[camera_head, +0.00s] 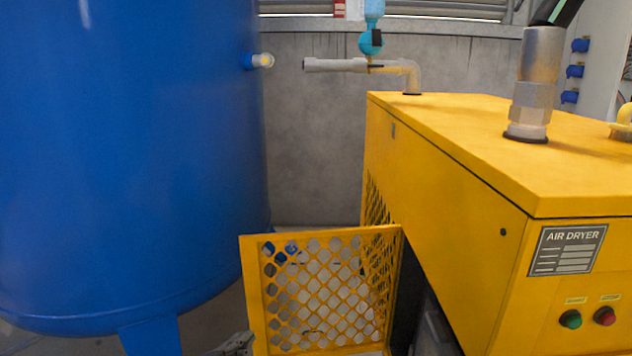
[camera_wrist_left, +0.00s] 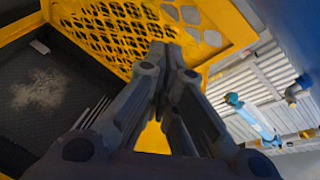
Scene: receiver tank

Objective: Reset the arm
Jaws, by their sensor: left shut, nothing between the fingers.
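My left gripper (camera_head: 238,344) just shows at the bottom edge in the head view, low and left of the open yellow mesh door. In the left wrist view the left gripper (camera_wrist_left: 165,52) is shut, with its fingertips together and nothing between them. Its tips appear in front of the yellow mesh door (camera_wrist_left: 215,38); I cannot tell whether they touch it. My right gripper is not in view.
The yellow air dryer (camera_head: 450,190) stands at the right, its mesh door (camera_head: 252,300) swung open toward the blue tank (camera_head: 130,160). The gap between tank and door is narrow.

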